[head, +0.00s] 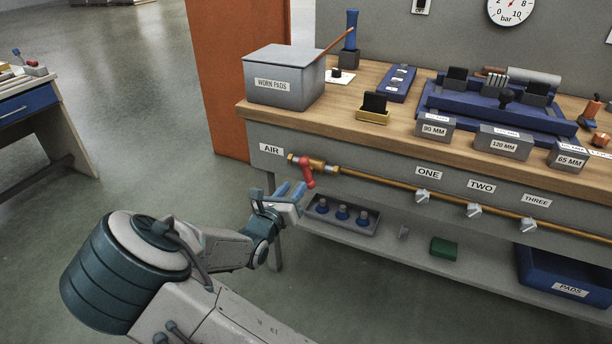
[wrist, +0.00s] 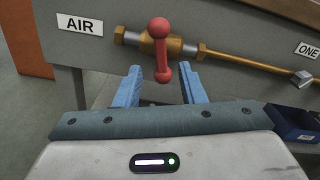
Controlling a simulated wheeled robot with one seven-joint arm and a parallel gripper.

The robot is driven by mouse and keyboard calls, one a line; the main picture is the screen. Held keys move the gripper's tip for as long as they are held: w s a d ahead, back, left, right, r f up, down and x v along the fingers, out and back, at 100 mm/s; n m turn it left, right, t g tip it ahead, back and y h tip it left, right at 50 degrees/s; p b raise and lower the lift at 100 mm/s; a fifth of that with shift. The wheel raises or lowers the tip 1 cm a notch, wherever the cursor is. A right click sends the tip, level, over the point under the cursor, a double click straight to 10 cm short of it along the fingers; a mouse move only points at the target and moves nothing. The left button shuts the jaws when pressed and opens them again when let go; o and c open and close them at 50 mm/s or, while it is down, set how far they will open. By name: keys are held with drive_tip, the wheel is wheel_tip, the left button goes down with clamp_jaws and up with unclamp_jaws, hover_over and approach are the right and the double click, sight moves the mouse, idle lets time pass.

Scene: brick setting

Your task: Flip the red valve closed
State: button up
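The red valve handle (head: 308,172) sits on a brass valve body (head: 316,164) on the front of the workbench, just right of the AIR label (head: 271,149). In the wrist view the red handle (wrist: 161,52) hangs down across the brass pipe, its lower end between the fingers in the picture. My gripper (head: 291,190) is open, its two blue fingers (wrist: 160,86) apart on either side of the handle's lower end. I see no contact between fingers and handle.
The brass pipe (head: 386,182) runs right along the bench front to the grey knobs ONE (head: 422,196), TWO (head: 474,210) and THREE (head: 529,224). Below, a lower shelf holds a grey tray (head: 368,228) and a blue PADS bin (head: 540,289). Open floor lies left of the bench.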

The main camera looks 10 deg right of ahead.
sight(304, 174)
drive_tip(key=b+x, duration=0.1)
drive_tip(key=x, duration=0.7)
drive_tip(key=shift+w+d+b, duration=0.25)
drive_tip(key=shift+w+b, duration=0.05)
drive_tip(key=shift+b, duration=0.1)
clamp_jaws()
